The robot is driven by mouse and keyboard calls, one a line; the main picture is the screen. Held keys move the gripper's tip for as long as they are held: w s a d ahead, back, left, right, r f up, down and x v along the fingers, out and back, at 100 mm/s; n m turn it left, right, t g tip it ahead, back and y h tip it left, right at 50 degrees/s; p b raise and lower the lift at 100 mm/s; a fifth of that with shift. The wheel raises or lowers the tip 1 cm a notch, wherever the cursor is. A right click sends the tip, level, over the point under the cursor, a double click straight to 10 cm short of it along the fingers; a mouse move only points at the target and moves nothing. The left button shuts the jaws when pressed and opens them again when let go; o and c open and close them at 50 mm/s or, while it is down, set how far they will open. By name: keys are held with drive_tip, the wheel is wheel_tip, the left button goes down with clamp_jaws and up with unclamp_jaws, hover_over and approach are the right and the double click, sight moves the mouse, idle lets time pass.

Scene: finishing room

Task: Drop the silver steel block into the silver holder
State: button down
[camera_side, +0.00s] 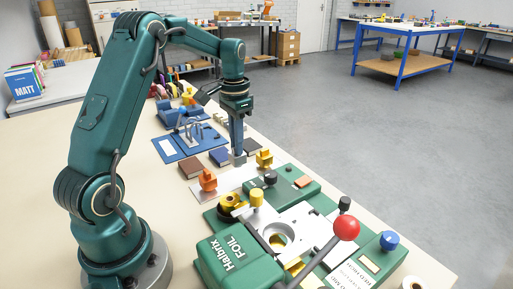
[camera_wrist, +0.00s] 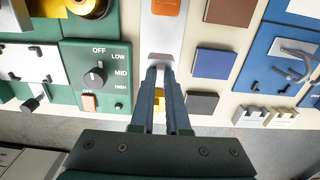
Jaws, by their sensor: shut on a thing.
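My gripper (camera_side: 237,151) points straight down over a pale strip (camera_side: 229,180), with its fingers close together. It is shut on the silver steel block (camera_side: 238,159), a small grey piece at the fingertips. In the wrist view the fingertips (camera_wrist: 161,70) meet a silver piece (camera_wrist: 160,57) on the line of the strip. An orange piece (camera_side: 208,180) stands on the strip on one side of the gripper and a yellow piece (camera_side: 264,158) on the other. I cannot make out the silver holder apart from the block, nor whether the block touches anything below.
Brown (camera_side: 191,167), blue (camera_side: 220,156) and dark (camera_side: 252,146) flat squares lie beside the strip. A blue board (camera_side: 168,150) with metal loops is beyond them. A green foil machine (camera_side: 228,262) with a red-balled lever (camera_side: 346,228) stands close on the other side.

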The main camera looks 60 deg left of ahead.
drive_tip(key=shift+r, duration=1.9)
drive_tip(key=shift+r, duration=5)
drive_tip(key=s+d+m, duration=0.2)
drive_tip(key=d+m, duration=0.4)
drive_tip(key=d, duration=1.2)
drive_tip(key=s+d+m, duration=0.3)
drive_tip(key=s+d, duration=0.2)
drive_tip(key=d, duration=0.3)
wheel_tip(320, 180, down, 11)
drive_tip(key=shift+a, duration=0.25)
drive_tip(key=shift+f, duration=0.55)
